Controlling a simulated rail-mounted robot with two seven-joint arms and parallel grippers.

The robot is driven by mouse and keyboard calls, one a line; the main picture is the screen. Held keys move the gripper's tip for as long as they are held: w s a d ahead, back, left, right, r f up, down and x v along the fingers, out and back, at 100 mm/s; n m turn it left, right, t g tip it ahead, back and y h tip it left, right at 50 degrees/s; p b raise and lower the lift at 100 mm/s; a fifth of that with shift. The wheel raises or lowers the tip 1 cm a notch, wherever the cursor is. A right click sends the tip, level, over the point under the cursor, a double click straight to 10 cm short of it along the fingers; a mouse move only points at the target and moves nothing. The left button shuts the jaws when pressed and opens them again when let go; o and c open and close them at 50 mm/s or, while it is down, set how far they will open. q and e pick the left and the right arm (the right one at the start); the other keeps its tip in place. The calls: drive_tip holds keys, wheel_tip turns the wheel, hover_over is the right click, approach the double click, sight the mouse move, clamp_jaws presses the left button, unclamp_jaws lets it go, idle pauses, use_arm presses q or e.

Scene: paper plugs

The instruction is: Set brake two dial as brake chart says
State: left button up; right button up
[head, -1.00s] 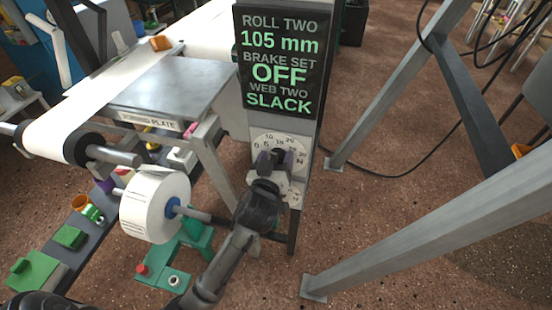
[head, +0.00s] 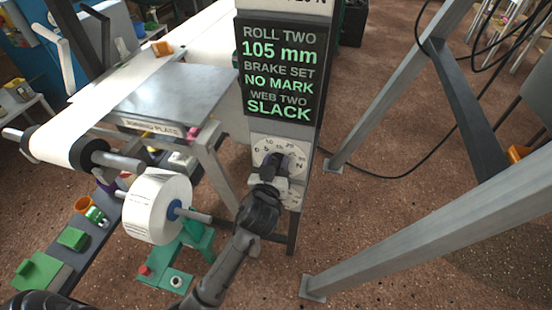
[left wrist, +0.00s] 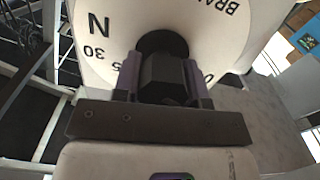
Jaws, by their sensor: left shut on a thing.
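The brake dial (head: 263,146) is a white face with numbers up to 30 and an N, on the post below a dark screen (head: 284,70). The screen reads ROLL TWO 105 mm, BRAKE SET NO MARK, WEB TWO SLACK. My left gripper (head: 275,162) is shut on the dial's black knob. In the left wrist view the purple fingers of the gripper (left wrist: 163,80) stand on either side of the knob (left wrist: 166,72), with 30 and N on the dial face (left wrist: 102,50) to the left. The knob's pointer is hidden. I cannot make out a brake chart.
A white paper roll (head: 157,207) on a spindle stands left of my left forearm. A joining plate (head: 165,90) and paper web lie behind it. Grey frame legs (head: 440,230) stand at the right, with open floor between.

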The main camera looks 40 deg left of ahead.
use_arm(q)
drive_tip(key=m+p, duration=0.4)
drive_tip(key=shift+d+r+p, duration=0.15)
drive_tip(key=shift+r+p, duration=0.05)
drive_tip(key=shift+p, duration=0.2)
drive_tip(key=shift+w+d+f+m+p, duration=0.1)
drive_tip(key=shift+f+m+p, duration=0.05)
drive_tip(key=shift+m+p, duration=0.7)
drive_tip(key=shift+f+m+p, duration=0.1)
drive_tip(key=shift+m+p, duration=0.4)
drive_tip(key=shift+m, duration=0.65)
drive_tip(key=o, duration=0.9)
